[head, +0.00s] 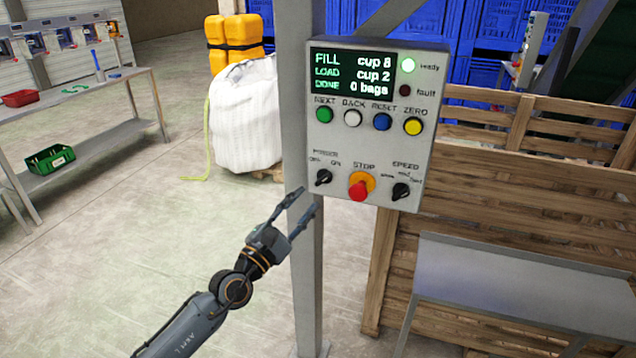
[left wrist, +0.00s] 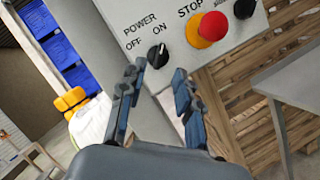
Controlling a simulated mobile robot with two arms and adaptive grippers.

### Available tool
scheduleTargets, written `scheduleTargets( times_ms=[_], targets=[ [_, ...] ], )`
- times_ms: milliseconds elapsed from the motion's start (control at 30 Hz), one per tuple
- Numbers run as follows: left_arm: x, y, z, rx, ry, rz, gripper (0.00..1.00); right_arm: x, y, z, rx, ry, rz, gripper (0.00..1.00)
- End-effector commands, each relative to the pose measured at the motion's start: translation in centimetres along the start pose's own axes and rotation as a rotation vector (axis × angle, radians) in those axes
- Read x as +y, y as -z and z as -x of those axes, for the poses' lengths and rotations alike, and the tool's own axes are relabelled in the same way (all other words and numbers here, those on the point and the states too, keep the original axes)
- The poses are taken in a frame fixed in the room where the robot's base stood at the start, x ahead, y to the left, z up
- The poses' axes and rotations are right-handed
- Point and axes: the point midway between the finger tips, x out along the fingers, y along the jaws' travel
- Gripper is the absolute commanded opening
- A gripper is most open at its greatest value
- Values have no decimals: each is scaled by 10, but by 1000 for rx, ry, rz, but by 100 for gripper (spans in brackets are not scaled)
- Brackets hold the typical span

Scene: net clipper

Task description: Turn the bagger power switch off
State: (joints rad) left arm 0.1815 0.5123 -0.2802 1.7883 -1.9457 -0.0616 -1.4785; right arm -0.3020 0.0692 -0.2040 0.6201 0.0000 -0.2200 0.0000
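The power switch (head: 323,177) is a black knob at the lower left of the grey control box, under the POWER label. It also shows in the left wrist view (left wrist: 157,55), where its white mark points toward ON. My left gripper (head: 306,200) is open and empty, just below and left of the box. In the left wrist view its fingertips (left wrist: 161,70) are apart, with the knob just beyond the gap between them. I see no contact with the knob. My right gripper is not in view.
Right of the power switch are the red stop button (head: 360,188) on a yellow base and the black speed knob (head: 400,191). The control box (head: 435,95) is on a grey post (head: 303,270). A grey table (head: 520,280) and wooden crates (head: 480,170) stand at the right.

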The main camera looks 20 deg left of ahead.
Motion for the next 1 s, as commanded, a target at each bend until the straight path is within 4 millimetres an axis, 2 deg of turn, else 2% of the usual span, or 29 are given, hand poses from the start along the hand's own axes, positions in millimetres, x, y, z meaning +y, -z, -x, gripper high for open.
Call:
scheduleTargets(
  times_ms=[33,100,300,467,733,900,1000],
  targets=[
    [2,-2,-13,-2,-2,1,33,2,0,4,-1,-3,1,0],
    [1,-1,-26,-1,-1,3,33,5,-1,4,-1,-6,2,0],
    [0,0,-52,1,0,2,33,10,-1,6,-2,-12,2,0],
    [-1,1,-60,1,1,2,33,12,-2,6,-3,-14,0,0],
    [-1,1,-61,1,1,3,33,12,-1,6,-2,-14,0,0],
    [-1,1,-61,1,1,3,0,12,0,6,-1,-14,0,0],
    [-1,1,-61,1,1,3,0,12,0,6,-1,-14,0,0]
  ],
)
